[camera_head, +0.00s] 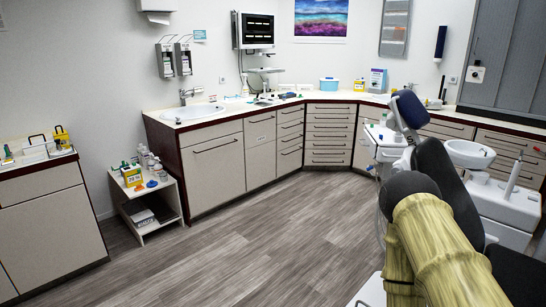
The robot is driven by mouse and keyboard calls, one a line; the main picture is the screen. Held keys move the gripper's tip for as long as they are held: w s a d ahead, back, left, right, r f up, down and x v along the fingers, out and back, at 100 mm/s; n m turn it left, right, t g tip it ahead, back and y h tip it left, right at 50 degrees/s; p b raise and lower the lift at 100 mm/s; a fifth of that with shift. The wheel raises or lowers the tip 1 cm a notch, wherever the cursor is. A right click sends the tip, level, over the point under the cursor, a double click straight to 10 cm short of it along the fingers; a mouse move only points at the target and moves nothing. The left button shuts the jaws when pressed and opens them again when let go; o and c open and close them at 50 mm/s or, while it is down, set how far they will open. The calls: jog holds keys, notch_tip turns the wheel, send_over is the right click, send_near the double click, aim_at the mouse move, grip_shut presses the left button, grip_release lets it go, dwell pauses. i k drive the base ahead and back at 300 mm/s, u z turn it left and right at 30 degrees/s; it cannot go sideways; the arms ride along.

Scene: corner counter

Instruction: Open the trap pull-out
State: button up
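The counter has a sink (194,111) with a tap near its left end. Under the sink is a wide beige front (217,176) with a long dark bar handle (213,147) near its top. It looks shut, flush with the fronts beside it. No label shows which front is the trap pull-out; this one sits directly below the sink. My gripper is not in view, so its state and any hold are hidden.
A low white shelf unit (150,194) with bottles stands just left of the sink front. A separate cabinet (52,222) is at far left. A dental chair (434,163) and white unit (512,202) fill the right. The floor (245,236) before the sink is clear.

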aim_at(258, 129)
jog(key=u, duration=0.3)
jog(key=i, duration=2.1)
jog(key=u, duration=0.15)
jog(key=i, duration=3.2)
jog(key=z, duration=0.15)
